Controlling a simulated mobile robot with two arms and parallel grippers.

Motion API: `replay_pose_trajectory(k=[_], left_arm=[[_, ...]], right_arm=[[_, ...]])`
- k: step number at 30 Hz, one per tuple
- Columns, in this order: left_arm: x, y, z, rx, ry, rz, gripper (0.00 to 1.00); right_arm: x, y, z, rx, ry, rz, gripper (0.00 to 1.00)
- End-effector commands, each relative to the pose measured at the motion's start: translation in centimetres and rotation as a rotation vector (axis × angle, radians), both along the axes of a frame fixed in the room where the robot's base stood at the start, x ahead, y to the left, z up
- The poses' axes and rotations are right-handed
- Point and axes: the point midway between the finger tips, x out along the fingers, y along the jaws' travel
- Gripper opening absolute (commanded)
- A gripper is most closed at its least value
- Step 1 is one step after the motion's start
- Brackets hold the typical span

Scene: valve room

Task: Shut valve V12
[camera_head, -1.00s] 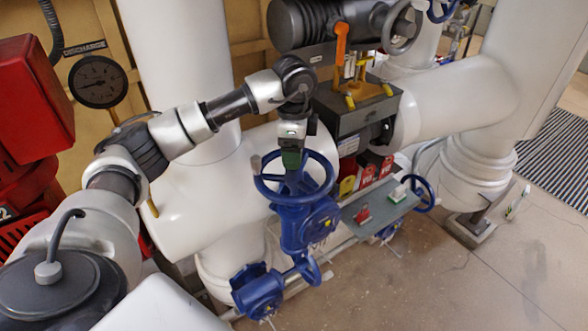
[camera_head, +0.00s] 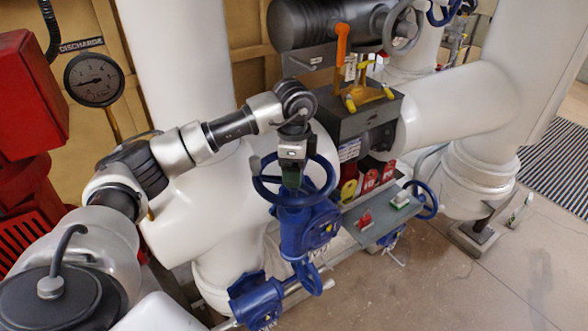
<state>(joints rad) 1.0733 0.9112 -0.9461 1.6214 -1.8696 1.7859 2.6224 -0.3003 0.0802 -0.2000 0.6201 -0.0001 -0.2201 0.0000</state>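A blue valve with a round handwheel (camera_head: 327,170) stands in front of a thick white pipe. I cannot read a V12 label on it. The blue valve body (camera_head: 308,228) is below the wheel. A smaller blue valve (camera_head: 256,300) sits lower down, and another blue handwheel (camera_head: 421,200) is to the right. My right gripper is not in view.
A grey shelf (camera_head: 382,224) with a red item and a green-and-white item is right of the valve. Red tags (camera_head: 371,181) and a yellow tag (camera_head: 348,190) hang behind it. A dark box (camera_head: 358,117) and an orange lever (camera_head: 342,42) are above. The floor at right is mostly clear.

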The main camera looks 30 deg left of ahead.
Motion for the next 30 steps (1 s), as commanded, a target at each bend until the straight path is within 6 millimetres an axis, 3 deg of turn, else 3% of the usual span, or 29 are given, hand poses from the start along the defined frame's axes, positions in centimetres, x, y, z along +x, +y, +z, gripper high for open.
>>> replay_pose_trajectory(k=[1,9,14,24,30], left_arm=[[-0.3,-0.1,-0.7,0.001,0.020,-0.005,0.57],[-0.4,-0.2,-0.8,0.001,0.024,-0.007,0.18],[-0.4,-0.2,-0.9,0.002,0.024,-0.048,0.18],[-0.4,-0.2,-1.0,0.003,0.025,-0.534,0.18],[-0.4,-0.2,-0.9,0.002,0.025,-0.703,0.18]], right_arm=[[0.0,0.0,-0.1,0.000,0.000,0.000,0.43],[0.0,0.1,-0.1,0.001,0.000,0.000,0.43],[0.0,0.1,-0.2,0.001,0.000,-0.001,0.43],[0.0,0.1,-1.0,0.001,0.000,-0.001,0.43],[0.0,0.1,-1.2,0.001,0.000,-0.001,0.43]])
